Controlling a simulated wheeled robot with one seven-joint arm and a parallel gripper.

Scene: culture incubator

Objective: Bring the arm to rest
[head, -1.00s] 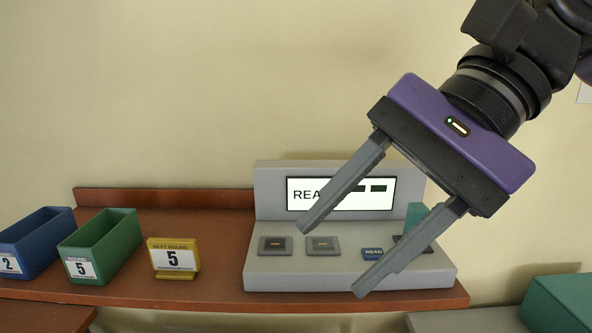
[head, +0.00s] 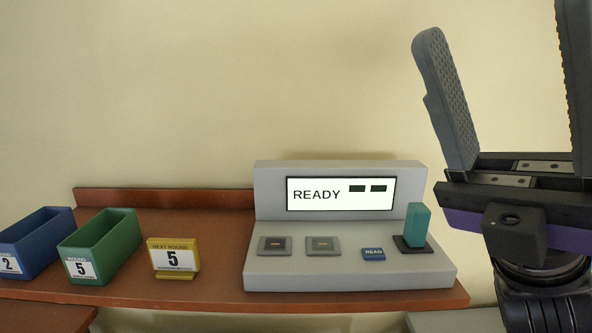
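My gripper (head: 505,95) is at the right side of the head view with its fingers pointing up. Its two grey fingers stand well apart with nothing between them, and the right finger is cut by the picture's edge. It is close to the camera, to the right of the grey reader console (head: 350,270), and touches nothing that I can see.
The console has a screen (head: 341,194) showing READY, a blue READ button (head: 373,254) and a teal block (head: 416,226) standing on a dark pad. A yellow sign (head: 173,259) with 5, a green bin (head: 103,246) and a blue bin (head: 38,243) stand left on the brown shelf (head: 215,240).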

